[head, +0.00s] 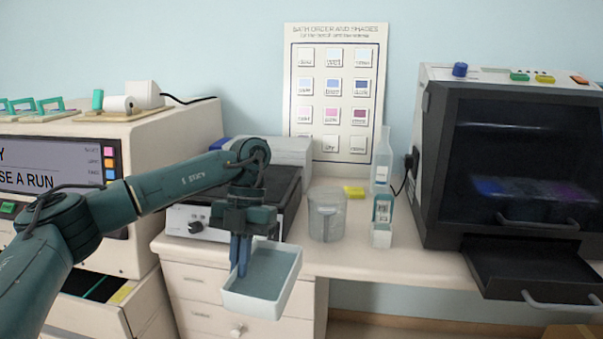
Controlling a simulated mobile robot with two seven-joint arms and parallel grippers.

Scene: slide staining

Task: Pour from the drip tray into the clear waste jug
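The drip tray (283,283) is a pale, open rectangular tray with a light bluish inside. My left gripper (240,262) points down with its fingers at the tray's left wall and is shut on it. The tray hangs in front of the bench's front edge, tilted in the picture. Whether liquid lies in it I cannot tell. The clear waste jug (327,216) stands upright on the bench, behind and to the right of the tray, apart from it. My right gripper is not in view.
A dark-topped hotplate-like device (266,192) stands behind my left gripper. Right of the jug are a clear bottle (382,165), a small labelled container (381,222) and a yellow item (354,191). A dark-fronted machine (520,160) with a pulled-out tray (530,268) stands at right.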

